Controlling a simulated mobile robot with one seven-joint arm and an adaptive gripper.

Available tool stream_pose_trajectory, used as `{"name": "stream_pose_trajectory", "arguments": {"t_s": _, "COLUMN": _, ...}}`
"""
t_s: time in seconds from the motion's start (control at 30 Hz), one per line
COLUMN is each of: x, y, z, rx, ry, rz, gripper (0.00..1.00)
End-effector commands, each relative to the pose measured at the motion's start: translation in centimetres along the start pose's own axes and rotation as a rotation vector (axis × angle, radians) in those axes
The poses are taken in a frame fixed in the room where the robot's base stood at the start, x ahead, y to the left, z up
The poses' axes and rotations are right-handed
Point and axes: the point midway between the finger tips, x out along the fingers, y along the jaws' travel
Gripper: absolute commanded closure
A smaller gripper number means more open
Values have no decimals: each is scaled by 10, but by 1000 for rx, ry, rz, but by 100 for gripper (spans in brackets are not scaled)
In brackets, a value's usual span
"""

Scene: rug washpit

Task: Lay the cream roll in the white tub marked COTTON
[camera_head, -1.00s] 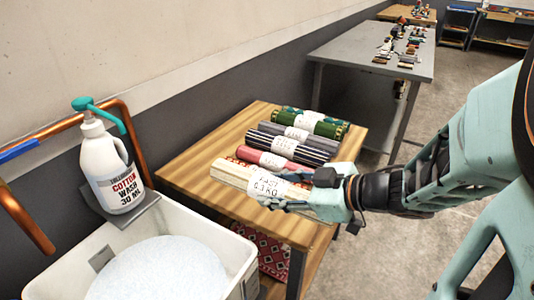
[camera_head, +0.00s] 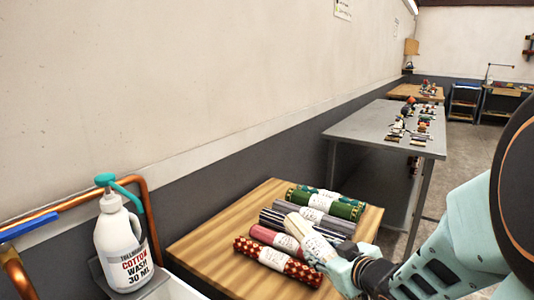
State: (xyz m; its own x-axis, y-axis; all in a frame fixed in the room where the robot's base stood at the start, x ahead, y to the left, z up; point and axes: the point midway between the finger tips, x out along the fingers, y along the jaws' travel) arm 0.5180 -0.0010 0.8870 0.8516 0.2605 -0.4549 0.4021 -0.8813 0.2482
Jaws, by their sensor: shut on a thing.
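The cream roll (camera_head: 296,224), with a white paper label, is held above the other rolls on the wooden table. It points away from the camera, and my gripper hides part of it. My gripper (camera_head: 328,258) is shut on it, near its label. A white tub (camera_head: 182,291) shows only as a sliver of rim at the bottom edge. A white pump bottle (camera_head: 122,245) reading COTTON WASH 30 ML stands by it. No marking on the tub itself is visible.
The wooden table (camera_head: 205,240) holds a red patterned roll (camera_head: 290,265), a pink roll (camera_head: 266,235), a striped roll (camera_head: 270,217) and green rolls (camera_head: 345,208). Copper pipe (camera_head: 152,215) rises behind the bottle. A grey table (camera_head: 375,125) stands farther back.

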Motion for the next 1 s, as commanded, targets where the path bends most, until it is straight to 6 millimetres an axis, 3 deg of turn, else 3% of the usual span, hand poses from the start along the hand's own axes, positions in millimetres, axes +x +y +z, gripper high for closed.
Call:
{"name": "stream_pose_trajectory", "arguments": {"t_s": 0.03, "x": -9, "y": 6, "z": -20, "rx": -4, "ry": 8, "rz": 2, "gripper": 94}}
{"name": "stream_pose_trajectory", "arguments": {"t_s": 1.0, "x": -72, "y": 40, "z": -140, "rx": -4, "ry": 9, "rz": 0, "gripper": 94}}
